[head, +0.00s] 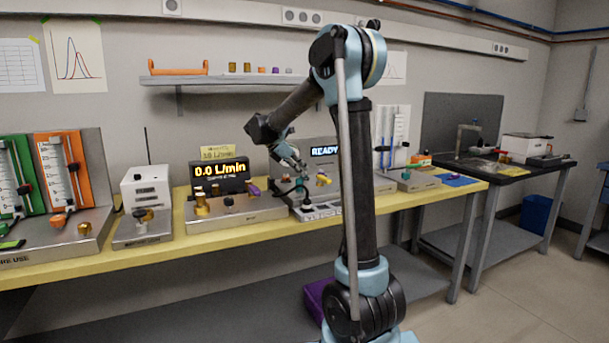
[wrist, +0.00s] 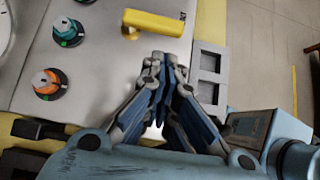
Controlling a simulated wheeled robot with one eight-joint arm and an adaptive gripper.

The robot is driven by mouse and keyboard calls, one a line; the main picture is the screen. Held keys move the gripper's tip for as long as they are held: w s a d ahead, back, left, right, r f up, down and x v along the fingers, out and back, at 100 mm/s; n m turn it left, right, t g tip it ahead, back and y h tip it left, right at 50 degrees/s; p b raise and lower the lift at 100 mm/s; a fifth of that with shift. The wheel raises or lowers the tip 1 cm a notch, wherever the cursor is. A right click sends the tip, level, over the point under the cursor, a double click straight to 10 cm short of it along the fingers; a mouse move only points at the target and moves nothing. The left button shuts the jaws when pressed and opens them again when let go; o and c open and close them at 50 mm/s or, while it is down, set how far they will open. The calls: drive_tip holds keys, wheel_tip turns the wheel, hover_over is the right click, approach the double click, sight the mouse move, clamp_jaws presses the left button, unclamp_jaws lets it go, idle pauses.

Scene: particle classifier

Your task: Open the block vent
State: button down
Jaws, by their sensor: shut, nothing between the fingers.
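In the wrist view, a grey sloped panel carries a yellow bar handle (wrist: 153,24) at its upper right edge, a teal knob (wrist: 68,30) and an orange knob (wrist: 46,83). No readable label shows which of these is the block vent. My gripper (wrist: 166,90) is shut and empty, just below the yellow handle in the picture; I cannot tell whether they touch. In the head view, my gripper (head: 300,168) is over the panel with the READY display (head: 325,152), left of the small yellow handle (head: 323,179). My arm hides part of that panel.
The yellow-edged bench (head: 140,260) holds a 0.0 L/min meter (head: 219,175), a white box (head: 146,187) and green and orange flowmeters (head: 58,170) to the left. A shelf (head: 225,80) hangs behind. A dark table (head: 490,170) stands at right.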

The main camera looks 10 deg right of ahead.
sight(324, 181)
drive_tip(key=x, duration=0.8)
drive_tip(key=shift+d+f, duration=0.1)
drive_tip(key=shift+f, duration=0.05)
